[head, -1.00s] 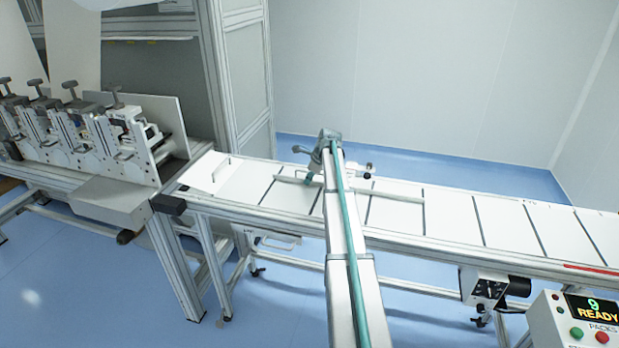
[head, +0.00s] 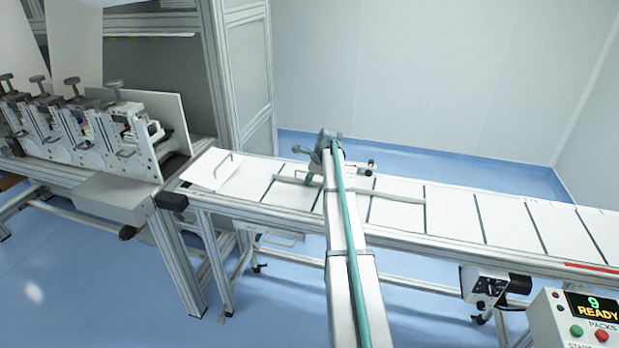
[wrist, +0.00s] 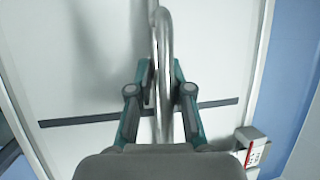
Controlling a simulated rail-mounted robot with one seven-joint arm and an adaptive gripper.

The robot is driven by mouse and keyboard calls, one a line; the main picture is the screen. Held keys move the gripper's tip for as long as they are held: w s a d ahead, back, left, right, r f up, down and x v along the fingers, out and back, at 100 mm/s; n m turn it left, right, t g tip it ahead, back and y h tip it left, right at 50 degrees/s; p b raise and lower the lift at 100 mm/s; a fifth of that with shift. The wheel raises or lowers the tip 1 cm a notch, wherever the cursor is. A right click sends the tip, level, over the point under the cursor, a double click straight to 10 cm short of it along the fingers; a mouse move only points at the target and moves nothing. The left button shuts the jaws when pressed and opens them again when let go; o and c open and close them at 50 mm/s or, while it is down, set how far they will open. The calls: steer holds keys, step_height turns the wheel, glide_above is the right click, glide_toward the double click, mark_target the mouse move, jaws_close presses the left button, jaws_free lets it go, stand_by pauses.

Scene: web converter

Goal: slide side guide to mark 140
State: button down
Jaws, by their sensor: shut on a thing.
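The side guide (head: 398,196) is a thin pale rail lying lengthwise over the white conveyor bed in the head view; my arm crosses in front of its middle. In the wrist view a shiny bent metal bar (wrist: 163,45) runs between my fingers; it looks like part of the guide, but its join is hidden. My gripper (wrist: 163,75) is shut on this bar, one teal finger on each side. In the head view my gripper (head: 314,179) is low over the bed and mostly hidden by my arm. The mark 140 cannot be read.
The conveyor bed (head: 455,212) has dark cross strips. A small grey-and-red block with a white face (wrist: 252,147) sits at the bed's edge in the wrist view. A roller machine (head: 95,130) stands left; a control box reading READY (head: 585,318) stands front right.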

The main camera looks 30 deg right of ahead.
steer(key=shift+s+a, duration=0.25)
steer(key=c, duration=1)
jaws_free()
